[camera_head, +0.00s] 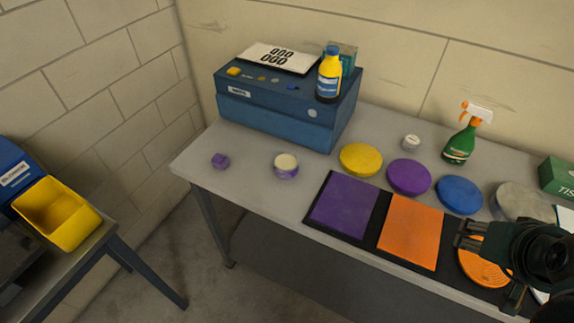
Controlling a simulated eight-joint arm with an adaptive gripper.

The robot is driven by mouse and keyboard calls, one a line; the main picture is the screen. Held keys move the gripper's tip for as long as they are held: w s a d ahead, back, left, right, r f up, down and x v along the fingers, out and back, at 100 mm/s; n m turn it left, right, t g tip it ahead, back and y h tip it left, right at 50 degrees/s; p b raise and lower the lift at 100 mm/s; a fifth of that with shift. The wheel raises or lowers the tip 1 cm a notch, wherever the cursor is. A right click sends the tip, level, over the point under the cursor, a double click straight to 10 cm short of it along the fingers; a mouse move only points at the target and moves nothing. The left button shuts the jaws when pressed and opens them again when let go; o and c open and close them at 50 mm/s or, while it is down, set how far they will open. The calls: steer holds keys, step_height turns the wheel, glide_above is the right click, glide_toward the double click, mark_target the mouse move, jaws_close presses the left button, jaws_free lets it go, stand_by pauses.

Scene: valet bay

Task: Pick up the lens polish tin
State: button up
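No label reading lens polish shows, so I cannot tell for sure which thing is the tin. A small round container (286,168) with a cream top and purple side stands on the left part of the bench. A smaller white-lidded round container (411,142) stands at the back, left of the green spray bottle. My gripper (490,266) is at the lower right, over the orange disc (484,268). Its fingers look spread, with nothing seen between them but the disc below. It is well apart from both containers.
A yellow bin (57,214) stands far left.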

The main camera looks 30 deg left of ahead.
steer(key=shift+o, duration=0.5)
steer(key=o, duration=0.7)
steer(key=shift+a+r, duration=0.1)
